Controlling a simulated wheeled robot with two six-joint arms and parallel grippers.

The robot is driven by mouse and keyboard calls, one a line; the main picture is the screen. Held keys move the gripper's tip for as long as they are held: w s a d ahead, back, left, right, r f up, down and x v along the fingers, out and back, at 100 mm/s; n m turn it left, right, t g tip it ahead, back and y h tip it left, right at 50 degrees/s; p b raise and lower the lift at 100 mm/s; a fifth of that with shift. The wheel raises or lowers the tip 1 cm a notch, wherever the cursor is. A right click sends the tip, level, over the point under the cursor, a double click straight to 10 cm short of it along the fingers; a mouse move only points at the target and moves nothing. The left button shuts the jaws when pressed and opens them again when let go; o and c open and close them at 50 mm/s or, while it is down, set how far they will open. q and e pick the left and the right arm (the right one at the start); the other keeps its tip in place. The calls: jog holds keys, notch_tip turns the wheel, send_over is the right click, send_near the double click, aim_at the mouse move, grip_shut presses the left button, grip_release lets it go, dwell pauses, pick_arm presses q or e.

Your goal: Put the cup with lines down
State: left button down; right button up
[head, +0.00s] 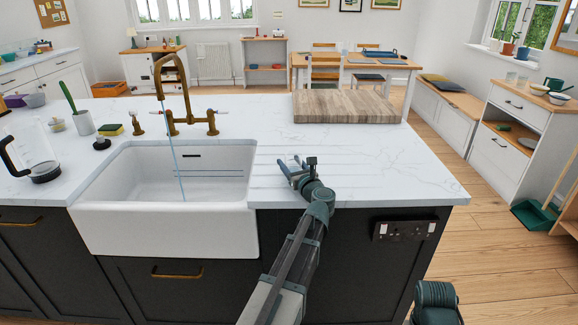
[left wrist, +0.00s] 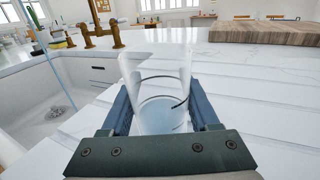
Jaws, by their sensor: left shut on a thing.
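My left gripper (head: 298,168) is over the grooved draining area to the right of the sink. In the left wrist view, its two fingers (left wrist: 162,112) are shut on a clear glass cup with dark curved lines (left wrist: 160,90). The cup is upright between the fingers, with the white worktop (left wrist: 245,85) behind it. I cannot tell whether its base touches the worktop. In the head view the clear cup is hard to make out. My right gripper is not in view; only a part of my right arm shows at the lower right.
The white sink (head: 165,225) is left of my gripper, under a brass tap (head: 175,95) with a thin blue stream. A wooden board (head: 345,106) lies behind. A glass jug (head: 35,155) and sponge (head: 110,129) stand left. The worktop to the right is clear.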

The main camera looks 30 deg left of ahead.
pick_arm(q)
jog(key=shift+f, duration=0.2)
jog(key=shift+c, duration=0.6)
grip_release()
jog(key=shift+r, duration=0.1)
jog(key=shift+s+d+r, duration=0.15)
jog(key=v, duration=1.1)
jog(key=shift+s+d, duration=0.15)
jog(key=shift+d, duration=0.1)
jog(key=shift+s, duration=0.1)
